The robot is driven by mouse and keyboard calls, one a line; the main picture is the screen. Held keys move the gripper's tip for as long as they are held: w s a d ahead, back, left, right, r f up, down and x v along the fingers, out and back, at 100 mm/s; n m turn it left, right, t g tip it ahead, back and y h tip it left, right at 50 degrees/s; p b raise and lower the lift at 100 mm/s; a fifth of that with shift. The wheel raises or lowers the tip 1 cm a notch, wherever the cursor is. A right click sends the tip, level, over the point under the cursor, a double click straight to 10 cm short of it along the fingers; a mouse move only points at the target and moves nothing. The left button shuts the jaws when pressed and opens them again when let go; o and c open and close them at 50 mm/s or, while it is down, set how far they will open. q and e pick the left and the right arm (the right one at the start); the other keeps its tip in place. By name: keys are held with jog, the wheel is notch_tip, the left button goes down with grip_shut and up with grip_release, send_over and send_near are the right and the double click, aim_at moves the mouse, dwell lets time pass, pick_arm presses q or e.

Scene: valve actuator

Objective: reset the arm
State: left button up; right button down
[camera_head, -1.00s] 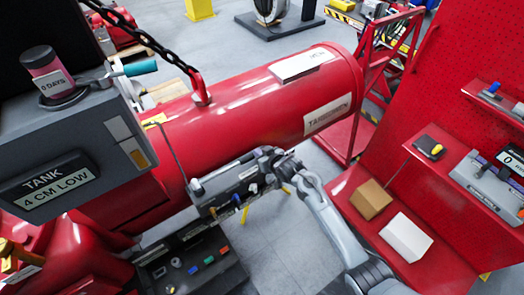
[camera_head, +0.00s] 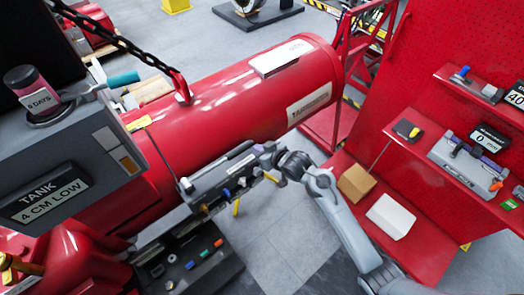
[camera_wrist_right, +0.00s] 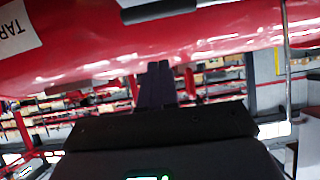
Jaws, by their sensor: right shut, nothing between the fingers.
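My right arm comes in from the bottom right. In the right wrist view the dark fingers (camera_wrist_right: 157,84) are together and empty, below the red cylinder (camera_wrist_right: 100,50) and a dark bar (camera_wrist_right: 158,9). Which part the task calls the arm is not clear. My left gripper is not in view.
A red bench (camera_head: 428,248) holds a brown box (camera_head: 356,183) and a white box (camera_head: 391,216). A chain (camera_head: 115,42) hooks onto the cylinder. Grey floor (camera_head: 270,235) is clear between them.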

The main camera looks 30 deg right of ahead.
jog(key=s+a+f+g+p, duration=0.2)
jog(key=s+f, duration=0.1)
jog(key=s, duration=0.7)
jog(key=s+a+f+g+p, duration=0.15)
jog(key=s+f, duration=0.25)
jog(key=s, duration=0.6)
jog(key=s+r+g+h+p, duration=0.1)
jog(key=s+r+g, duration=0.1)
jog(key=s+r, duration=0.2)
jog(key=s+d+r+g+h+p, duration=0.1)
jog(key=s+r, duration=0.4)
jog(key=s, duration=0.6)
jog(key=shift+d+r+g, duration=0.2)
jog(key=shift+d+g, duration=0.1)
jog(key=shift+g, duration=0.45)
